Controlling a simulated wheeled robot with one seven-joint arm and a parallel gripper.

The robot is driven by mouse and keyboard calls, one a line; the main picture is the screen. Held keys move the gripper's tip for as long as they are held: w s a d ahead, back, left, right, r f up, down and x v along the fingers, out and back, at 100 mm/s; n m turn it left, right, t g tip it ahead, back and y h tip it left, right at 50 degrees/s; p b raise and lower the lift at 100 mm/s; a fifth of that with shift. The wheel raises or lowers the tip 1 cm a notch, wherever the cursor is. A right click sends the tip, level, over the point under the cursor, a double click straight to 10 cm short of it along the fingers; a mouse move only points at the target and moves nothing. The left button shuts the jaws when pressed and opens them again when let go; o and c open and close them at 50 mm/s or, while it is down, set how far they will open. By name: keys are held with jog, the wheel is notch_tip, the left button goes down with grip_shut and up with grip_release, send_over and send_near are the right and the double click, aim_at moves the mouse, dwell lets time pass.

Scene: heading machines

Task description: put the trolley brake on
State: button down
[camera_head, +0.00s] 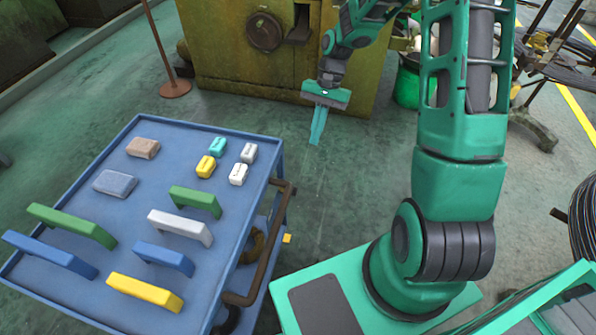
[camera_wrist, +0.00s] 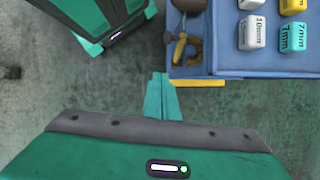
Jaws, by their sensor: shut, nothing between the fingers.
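The blue trolley (camera_head: 140,222) stands at the left in the head view, its corner also showing at upper right in the wrist view (camera_wrist: 245,70). A flat yellow bar (camera_wrist: 198,82) juts out low at the trolley's far edge in the wrist view; it looks like the brake pedal, but I cannot tell its position for sure. My gripper (camera_head: 315,140) is shut and empty, pointing down beyond the trolley's far right corner. In the wrist view its fingertips (camera_wrist: 160,78) appear just left of the bar; contact is unclear.
Coloured blocks and handle-shaped bars lie on the trolley top. A brown push handle (camera_head: 262,255) sticks out on its right side, with a small yellow part (camera_head: 287,238) beside it. A yellow-green machine (camera_head: 225,65) stands behind my gripper. Floor between them is clear.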

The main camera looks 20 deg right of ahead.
jog(key=s+a+f, duration=0.5)
jog(key=a+f, duration=0.2)
jog(key=f, duration=0.3)
jog(key=shift+f, duration=0.3)
